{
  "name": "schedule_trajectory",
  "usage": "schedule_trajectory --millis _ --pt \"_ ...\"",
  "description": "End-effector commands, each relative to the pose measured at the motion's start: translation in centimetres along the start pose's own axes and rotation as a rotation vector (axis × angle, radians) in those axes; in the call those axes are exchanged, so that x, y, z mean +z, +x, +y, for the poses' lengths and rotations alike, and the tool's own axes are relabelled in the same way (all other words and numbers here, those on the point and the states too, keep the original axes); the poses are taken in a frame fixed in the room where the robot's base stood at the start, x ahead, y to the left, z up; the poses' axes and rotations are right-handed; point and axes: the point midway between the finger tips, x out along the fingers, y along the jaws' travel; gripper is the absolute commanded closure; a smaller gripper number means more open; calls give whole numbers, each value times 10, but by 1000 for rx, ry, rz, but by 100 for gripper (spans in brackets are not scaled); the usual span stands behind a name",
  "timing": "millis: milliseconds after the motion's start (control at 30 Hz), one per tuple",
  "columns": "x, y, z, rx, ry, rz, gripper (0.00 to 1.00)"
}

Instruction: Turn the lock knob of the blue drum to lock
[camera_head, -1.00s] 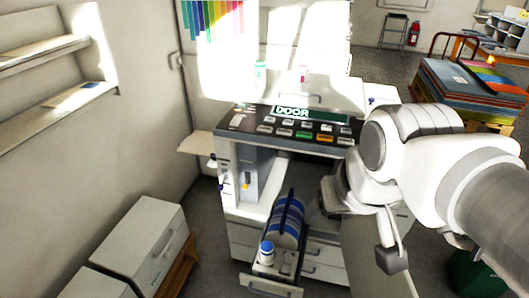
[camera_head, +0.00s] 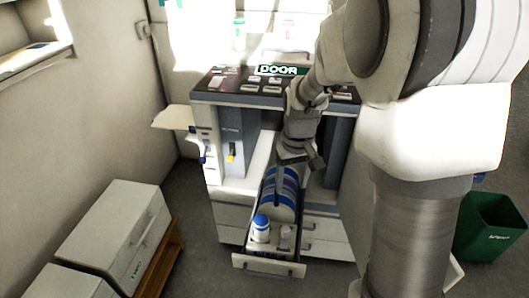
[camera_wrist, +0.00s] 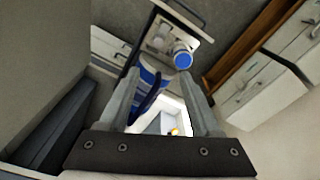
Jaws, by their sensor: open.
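The blue drum (camera_head: 286,203), banded blue and white, lies in the pulled-out drawer (camera_head: 268,268) of the machine. My gripper (camera_head: 297,178) is above the drum with its fingers pointing down, one of them in front of the drum in the head view. In the wrist view my gripper (camera_wrist: 157,78) is open and empty, and the drum (camera_wrist: 150,78) shows between its fingers. I cannot tell whether a finger touches the drum. I cannot make out the lock knob; my gripper and arm cover part of the drum.
A white bottle with a blue cap (camera_head: 261,228) stands in the drawer front, beside a small pale container (camera_head: 285,237). The control panel (camera_head: 262,88) with the DOOR display is behind my arm. White cabinets (camera_head: 120,235) stand at left, a green bin (camera_head: 490,228) at right.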

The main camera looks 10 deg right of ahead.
Motion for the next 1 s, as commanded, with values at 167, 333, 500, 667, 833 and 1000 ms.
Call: schedule_trajectory --millis 167,333,500,667,833,1000 --pt "-10 45 2 4 -15 -42 36" --pt "-11 58 3 4 -19 -52 36" --pt "-9 84 3 4 -18 -54 36" --pt "-7 120 4 5 -17 -56 36" --pt "-5 158 4 4 -18 -54 36" --pt "-4 192 4 4 -17 -53 36"
